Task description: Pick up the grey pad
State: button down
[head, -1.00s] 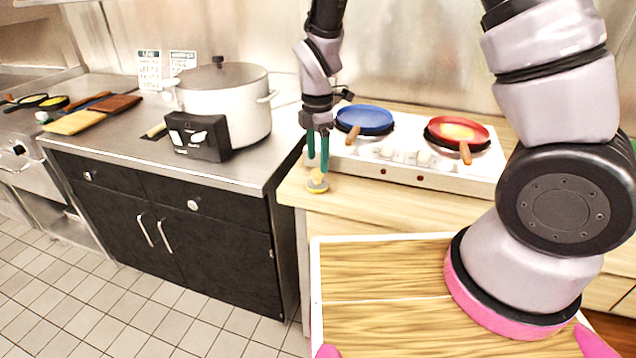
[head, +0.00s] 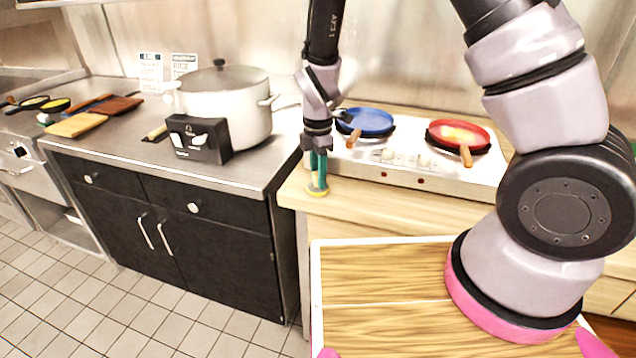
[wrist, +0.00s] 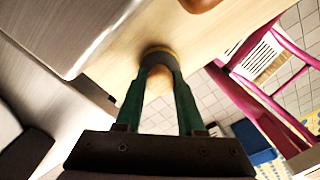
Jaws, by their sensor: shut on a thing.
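The grey pad (head: 317,191) is a small round piece with a yellow edge and a knob-like top. In the wrist view the pad (wrist: 158,52) shows as a dark grey disc with a yellow rim at the tips of the two fingers (wrist: 158,76). The fingers hide part of it. I cannot tell whether it touches the counter.
The wooden counter (head: 400,199) holds a white hob (head: 430,181) with a blue pan (head: 366,121) and a red pan (head: 447,131). On the steel counter to the left stand a large pot (head: 225,95) and a black box (head: 198,139). The floor in front is clear.

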jog(key=shift+r, duration=0.15)
notch_tip(320, 180, up, 10)
jog(key=shift+f, duration=0.1)
dwell(0.3)
jog(key=c, duration=1.5)
grip_release()
grip_shut()
jog(key=shift+s, duration=0.1)
